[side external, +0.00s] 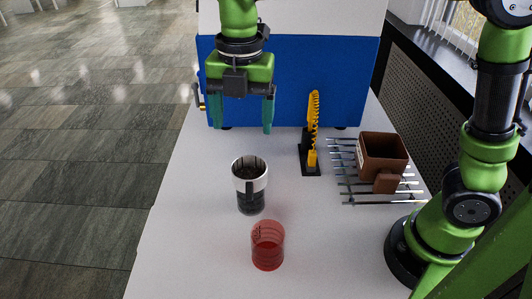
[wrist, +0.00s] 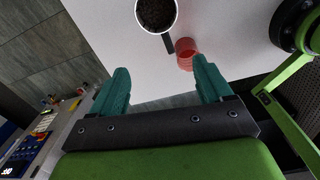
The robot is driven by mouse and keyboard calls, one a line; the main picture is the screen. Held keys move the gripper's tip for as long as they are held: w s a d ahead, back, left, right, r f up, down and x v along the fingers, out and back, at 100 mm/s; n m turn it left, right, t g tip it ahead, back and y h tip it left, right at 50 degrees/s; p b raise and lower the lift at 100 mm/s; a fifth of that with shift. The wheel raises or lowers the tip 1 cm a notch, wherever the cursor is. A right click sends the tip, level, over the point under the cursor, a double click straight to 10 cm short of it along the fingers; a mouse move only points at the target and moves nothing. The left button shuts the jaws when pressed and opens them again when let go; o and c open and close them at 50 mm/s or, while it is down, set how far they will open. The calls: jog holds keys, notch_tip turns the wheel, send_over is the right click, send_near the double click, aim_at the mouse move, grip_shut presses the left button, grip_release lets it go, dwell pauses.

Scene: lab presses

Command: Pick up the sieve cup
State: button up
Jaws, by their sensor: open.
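A cup (side external: 249,185) that I take for the sieve cup stands upright on the white table. It has a white rim, a dark lower body and a black handle, with dark granular content inside. In the wrist view the cup (wrist: 157,13) is partly cut off at the top edge, beyond the fingertips. My gripper (side external: 242,115) is open and empty, fingers pointing down, above and behind the cup in the side view. In the wrist view my gripper (wrist: 162,76) has nothing between its teal fingers.
A red see-through beaker (side external: 267,246) stands in front of the cup; it also shows in the wrist view (wrist: 186,52). A black and yellow upright tool (side external: 312,140), a brown box (side external: 383,157) on metal rods and a blue machine (side external: 330,80) stand behind. The table's left side is clear.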

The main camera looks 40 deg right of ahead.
aim_at(249, 183)
jog(key=f, duration=0.5)
jog(key=f+n, duration=0.1)
jog(key=f, duration=0.5)
jog(key=f+n, duration=0.1)
jog(key=f, duration=0.4)
jog(key=shift+s+d+f, duration=0.15)
jog(key=shift+s+f, duration=0.1)
jog(key=shift+f, duration=0.05)
grip_shut()
